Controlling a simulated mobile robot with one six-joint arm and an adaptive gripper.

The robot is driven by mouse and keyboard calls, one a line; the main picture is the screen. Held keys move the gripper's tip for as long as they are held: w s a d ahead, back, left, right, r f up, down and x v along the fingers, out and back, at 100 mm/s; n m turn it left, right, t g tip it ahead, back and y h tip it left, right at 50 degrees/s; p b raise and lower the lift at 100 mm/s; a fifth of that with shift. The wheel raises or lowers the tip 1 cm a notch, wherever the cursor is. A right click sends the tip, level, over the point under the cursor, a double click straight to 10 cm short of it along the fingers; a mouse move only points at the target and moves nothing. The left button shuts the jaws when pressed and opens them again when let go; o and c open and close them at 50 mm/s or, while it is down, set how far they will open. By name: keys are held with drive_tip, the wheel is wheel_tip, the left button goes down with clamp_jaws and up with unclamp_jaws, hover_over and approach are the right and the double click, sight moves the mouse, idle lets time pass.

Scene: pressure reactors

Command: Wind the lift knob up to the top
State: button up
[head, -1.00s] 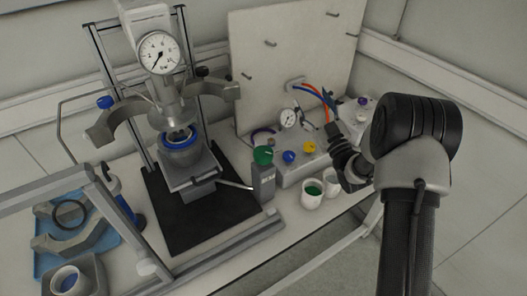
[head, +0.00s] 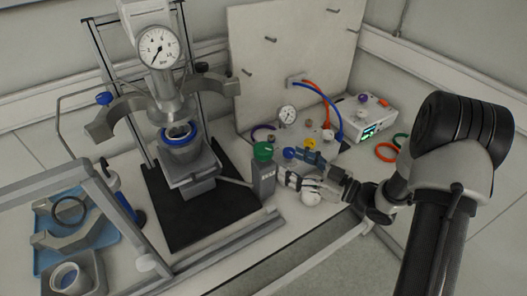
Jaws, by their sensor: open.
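A green knob (head: 263,151) tops a small grey post (head: 263,180) at the front right of the reactor stand. I take it as the lift knob; the label on the post is too small to read. A thin rod runs from near the post to the lift platform (head: 190,172). The platform carries a blue-rimmed vessel (head: 181,154) below the metal reactor head (head: 165,104), with a gap between them. My gripper (head: 298,169) is open and empty, to the right of the green knob and apart from it, its fingers pointing left. It partly hides the control box and white cups.
A blue knob (head: 289,153) on the control box is close to my fingers. A white pressure gauge (head: 287,115), hoses and a white box with a lit display (head: 368,118) stand behind. A blue tray (head: 75,243) lies at left. A grey frame bar crosses the front.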

sight(272, 154)
drive_tip(key=b+x, duration=0.2)
drive_tip(key=x, duration=0.8)
drive_tip(key=shift+w+a+r, duration=0.1)
drive_tip(key=shift+w+a, duration=0.1)
drive_tip(key=shift+c, duration=0.5)
drive_tip(key=c, duration=1)
